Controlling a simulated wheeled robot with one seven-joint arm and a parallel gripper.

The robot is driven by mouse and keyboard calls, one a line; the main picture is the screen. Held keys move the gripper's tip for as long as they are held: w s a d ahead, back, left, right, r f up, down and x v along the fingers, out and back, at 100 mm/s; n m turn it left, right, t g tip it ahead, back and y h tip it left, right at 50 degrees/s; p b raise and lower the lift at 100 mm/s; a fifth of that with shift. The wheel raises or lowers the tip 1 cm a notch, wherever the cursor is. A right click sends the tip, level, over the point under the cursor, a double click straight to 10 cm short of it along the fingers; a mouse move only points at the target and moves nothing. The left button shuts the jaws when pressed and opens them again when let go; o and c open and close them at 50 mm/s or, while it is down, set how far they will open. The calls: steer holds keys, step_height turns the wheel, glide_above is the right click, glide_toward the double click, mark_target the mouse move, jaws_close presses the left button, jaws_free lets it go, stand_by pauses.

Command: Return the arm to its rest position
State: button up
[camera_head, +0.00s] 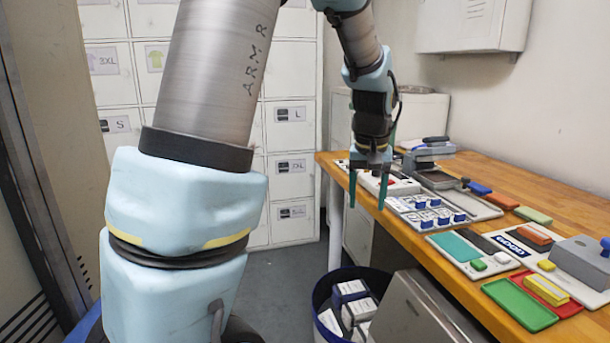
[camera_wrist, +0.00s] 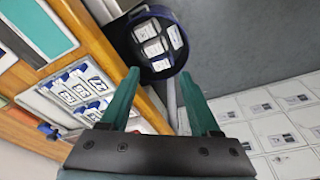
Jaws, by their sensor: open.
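My gripper (camera_head: 367,190) hangs with its two green fingers pointing down, just off the near left edge of the wooden workbench (camera_head: 560,200). The fingers are apart with nothing between them. In the wrist view my gripper (camera_wrist: 163,95) is also open and empty. My arm rises on the left of the head view and bends over towards the bench.
A dark blue bin (camera_head: 322,290) with white boxes stands on the floor below the gripper. A tray of blue-and-white stamps (camera_head: 440,209) lies on the bench. Labelled lockers (camera_head: 290,175) line the back. A white cabinet (camera_head: 472,26) hangs above the bench.

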steer(key=s+a+f, duration=0.1)
steer(key=s+a, duration=0.2)
steer(key=a, duration=0.4)
steer(key=s+a+f+n, duration=0.1)
steer(key=s+a+f, duration=0.1)
steer(key=a, duration=0.5)
steer(key=s+a+f, duration=0.2)
steer(key=s+a, duration=0.3)
steer(key=a, duration=0.2)
steer(key=shift+a+f+n+g+p, duration=0.15)
steer(key=shift+f+n+g+p, duration=0.15)
steer(key=shift+p, duration=0.1)
